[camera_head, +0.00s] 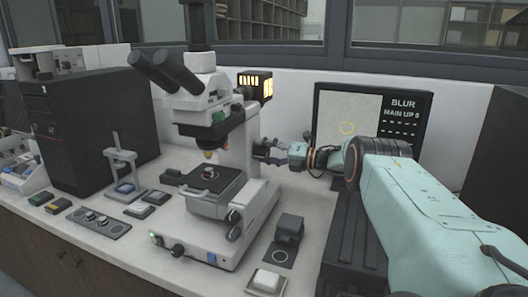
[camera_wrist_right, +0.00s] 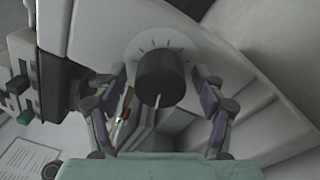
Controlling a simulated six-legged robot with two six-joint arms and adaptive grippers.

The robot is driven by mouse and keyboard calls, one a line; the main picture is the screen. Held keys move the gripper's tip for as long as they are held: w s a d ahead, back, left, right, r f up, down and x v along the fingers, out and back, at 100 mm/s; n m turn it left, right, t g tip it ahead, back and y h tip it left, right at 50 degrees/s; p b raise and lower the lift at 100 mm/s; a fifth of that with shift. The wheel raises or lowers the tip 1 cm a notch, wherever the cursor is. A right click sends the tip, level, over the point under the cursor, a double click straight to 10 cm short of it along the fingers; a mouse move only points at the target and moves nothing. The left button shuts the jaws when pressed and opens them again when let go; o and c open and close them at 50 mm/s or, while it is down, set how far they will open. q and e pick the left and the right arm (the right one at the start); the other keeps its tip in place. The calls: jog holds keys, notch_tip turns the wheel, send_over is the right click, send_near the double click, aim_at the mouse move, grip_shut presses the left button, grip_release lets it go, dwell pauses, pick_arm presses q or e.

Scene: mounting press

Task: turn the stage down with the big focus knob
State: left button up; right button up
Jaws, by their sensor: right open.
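The microscope (camera_head: 238,150) stands on the bench with its flat dark stage (camera_head: 228,192) under the objective (camera_head: 209,153). A small round sample sits on the stage. In the right wrist view the big focus knob (camera_wrist_right: 160,80) is black and round, with a white pointer line and tick marks on the pale plate around it. My right gripper (camera_head: 266,151) is beside the microscope's column. In its wrist view the gripper (camera_wrist_right: 160,98) is open, with one finger on each side of the knob and visible gaps. My left gripper is not in view.
A monitor (camera_head: 414,128) behind my right arm reads "BLUR" and "MAIN UP 5". A dark block (camera_head: 289,228) and a small white-topped dish (camera_head: 267,281) stand right of the microscope base. A black computer case (camera_head: 95,125) and small trays lie to the left.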

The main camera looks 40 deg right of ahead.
jog(key=v, duration=1.1)
jog(key=shift+s+d, duration=0.15)
jog(key=shift+s, duration=0.15)
jog(key=shift+s+r, duration=0.1)
